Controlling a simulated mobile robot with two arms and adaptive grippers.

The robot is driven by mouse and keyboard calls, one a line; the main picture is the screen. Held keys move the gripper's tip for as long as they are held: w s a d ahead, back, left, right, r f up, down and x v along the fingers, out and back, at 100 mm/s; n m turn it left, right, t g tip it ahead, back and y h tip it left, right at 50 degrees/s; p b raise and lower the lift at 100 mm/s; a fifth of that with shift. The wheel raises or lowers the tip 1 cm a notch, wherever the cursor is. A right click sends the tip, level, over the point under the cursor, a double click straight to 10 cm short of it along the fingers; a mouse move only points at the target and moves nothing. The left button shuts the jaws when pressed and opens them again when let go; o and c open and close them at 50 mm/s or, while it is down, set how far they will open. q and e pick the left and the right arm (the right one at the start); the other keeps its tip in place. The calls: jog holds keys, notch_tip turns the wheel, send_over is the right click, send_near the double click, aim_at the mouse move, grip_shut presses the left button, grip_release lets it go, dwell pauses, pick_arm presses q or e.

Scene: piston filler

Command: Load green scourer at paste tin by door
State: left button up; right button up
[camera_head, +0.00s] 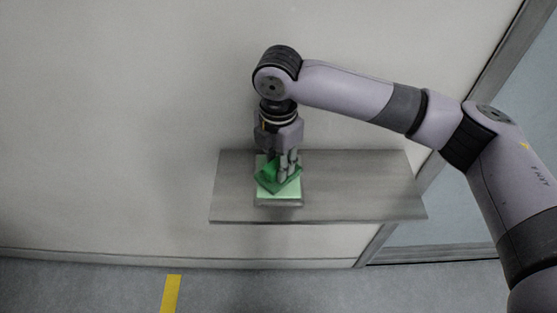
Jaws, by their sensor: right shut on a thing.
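A dark green scourer (268,181) is tilted and turned between the fingers of my right gripper (284,170). The gripper points down and is shut on it. Directly below is a shallow tin (280,203) with a grey front side and a pale green top surface, standing on a grey shelf (350,188). The scourer overlaps the tin's top in this view. I cannot tell whether the scourer touches the pale green surface. My left gripper is not in view.
The shelf is fixed along a pale wall (120,130), bare on both sides of the tin. A door frame (490,75) and bluish door panel (530,110) stand at the right. Grey floor (80,290) with a yellow stripe (171,293) lies below.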

aim_at(278, 162)
jog(key=shift+s+f+p, duration=0.1)
jog(key=shift+p, duration=0.2)
dwell(1.2)
notch_tip(278, 162, up, 7)
jog(key=p, duration=0.8)
jog(key=shift+d, duration=0.1)
dwell(0.7)
jog(key=shift+d+f+m+b, duration=0.1)
jog(key=shift+d+m+b, duration=0.15)
jog(key=shift+m+b, duration=0.15)
jog(key=s+d+f+m+b, duration=0.1)
jog(key=d+m+b, duration=0.2)
jog(key=d+m, duration=0.2)
jog(key=s+d+f+m+b, duration=0.1)
jog(key=s+d+m+b, duration=0.1)
jog(key=d+m, duration=0.4)
jog(key=s+d+f+m+b, duration=0.1)
jog(key=d+m+b, duration=0.4)
jog(key=m, duration=0.8)
jog(key=shift+s+d+f, duration=0.4)
jog(key=shift+s+d, duration=0.1)
jog(key=shift+d, duration=0.2)
jog(key=shift+s+d+m+b, duration=0.15)
jog(key=shift+s+d+m, duration=0.1)
jog(key=shift+m, duration=0.3)
jog(key=shift+s+d+m+b, duration=0.15)
jog(key=shift+d+m, duration=0.05)
jog(key=shift+m, duration=0.35)
